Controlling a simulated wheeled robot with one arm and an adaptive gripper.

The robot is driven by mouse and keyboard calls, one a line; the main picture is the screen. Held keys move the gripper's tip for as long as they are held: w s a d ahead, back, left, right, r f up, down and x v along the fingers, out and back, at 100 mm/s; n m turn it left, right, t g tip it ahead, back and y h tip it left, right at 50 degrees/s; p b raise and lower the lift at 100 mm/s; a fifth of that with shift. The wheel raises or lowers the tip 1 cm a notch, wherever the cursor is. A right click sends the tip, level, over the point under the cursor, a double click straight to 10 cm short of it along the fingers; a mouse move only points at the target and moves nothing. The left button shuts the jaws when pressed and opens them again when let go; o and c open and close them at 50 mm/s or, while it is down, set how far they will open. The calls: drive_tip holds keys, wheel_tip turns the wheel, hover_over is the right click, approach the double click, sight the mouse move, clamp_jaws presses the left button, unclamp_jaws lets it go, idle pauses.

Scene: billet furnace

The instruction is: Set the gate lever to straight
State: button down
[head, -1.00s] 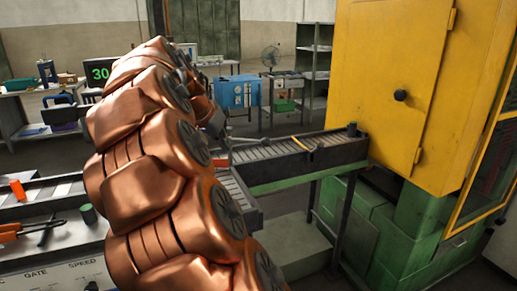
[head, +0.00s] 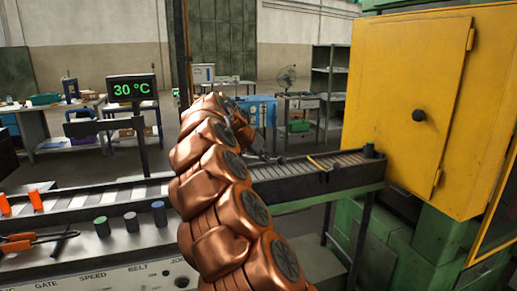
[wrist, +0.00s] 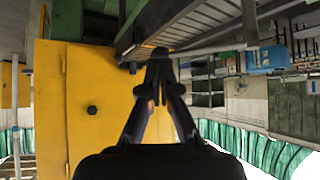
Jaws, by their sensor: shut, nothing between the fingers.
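My gripper (wrist: 158,58) is shut and empty in the wrist view, fingertips together. In the head view my gripper (head: 280,159) is small and dark, beside the roller conveyor, partly hidden by my arm. A long grey rod (wrist: 215,48) crosses the wrist view at the fingertips; I cannot tell if they touch or whether it is the gate lever. A thin yellow bar (head: 318,162) lies at an angle over the conveyor. The control panel (head: 110,280) bears a GATE label, but I cannot make out a lever there.
The roller conveyor (head: 300,170) runs to the yellow cabinet (head: 400,100) at right. A bench with several small cylinders and orange-handled tongs (head: 20,243) is at left. A display (head: 133,90) reads 30 °C.

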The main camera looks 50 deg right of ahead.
sight(279, 162)
drive_tip(key=x, duration=0.1)
drive_tip(key=p+x, duration=0.1)
drive_tip(key=x, duration=0.1)
drive_tip(key=d+r+x, duration=0.1)
drive_tip(key=x, duration=0.1)
drive_tip(key=shift+p, duration=0.4)
drive_tip(key=shift+d+f+p, duration=0.2)
drive_tip(key=shift+d, duration=0.3)
drive_tip(key=shift+d+f+p, duration=0.15)
drive_tip(key=shift+d+f, duration=0.05)
drive_tip(key=shift+d, duration=0.25)
drive_tip(key=shift+d, duration=0.1)
